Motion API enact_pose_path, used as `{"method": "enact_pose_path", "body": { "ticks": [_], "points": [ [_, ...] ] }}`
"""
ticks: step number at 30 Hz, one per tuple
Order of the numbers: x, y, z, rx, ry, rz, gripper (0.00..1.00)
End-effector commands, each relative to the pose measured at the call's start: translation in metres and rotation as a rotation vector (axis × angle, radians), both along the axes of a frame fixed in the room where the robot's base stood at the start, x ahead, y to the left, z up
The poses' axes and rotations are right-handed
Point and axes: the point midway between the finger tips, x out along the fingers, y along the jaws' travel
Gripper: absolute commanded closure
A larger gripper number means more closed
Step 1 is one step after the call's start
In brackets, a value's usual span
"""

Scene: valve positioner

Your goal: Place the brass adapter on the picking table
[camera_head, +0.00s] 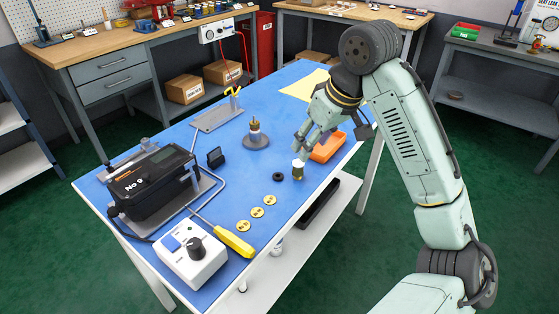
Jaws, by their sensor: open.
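A small brass-coloured cylinder with a pale top (298,171) stands upright on the blue-topped table (228,169), near its right edge. It looks like the brass adapter, though it is small in the picture. My gripper (303,151) is open, pointing down just above and behind this cylinder. I cannot tell whether the fingers touch it. Another brass-coloured piece (255,125) stands upright on a round grey base (256,141) near the middle of the table. No label shows which table is the picking table.
Several yellow discs (257,212), a yellow-handled screwdriver (234,243), a white control box (190,254) and a black device (152,182) occupy the near left. Bare blue surface lies around the grey base.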

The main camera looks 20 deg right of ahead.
Motion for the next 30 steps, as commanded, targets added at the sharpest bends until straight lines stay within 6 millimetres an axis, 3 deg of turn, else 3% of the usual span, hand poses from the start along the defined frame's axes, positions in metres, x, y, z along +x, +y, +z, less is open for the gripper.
{"method": "enact_pose_path", "body": {
  "ticks": [4, 12, 30],
  "points": [
    [0.001, -0.001, -0.007, 0.000, 0.005, -0.005, 0.54],
    [0.015, 0.005, -0.043, 0.000, 0.004, -0.005, 0.54],
    [0.037, 0.014, -0.099, 0.000, 0.003, -0.004, 0.54]
  ]
}}
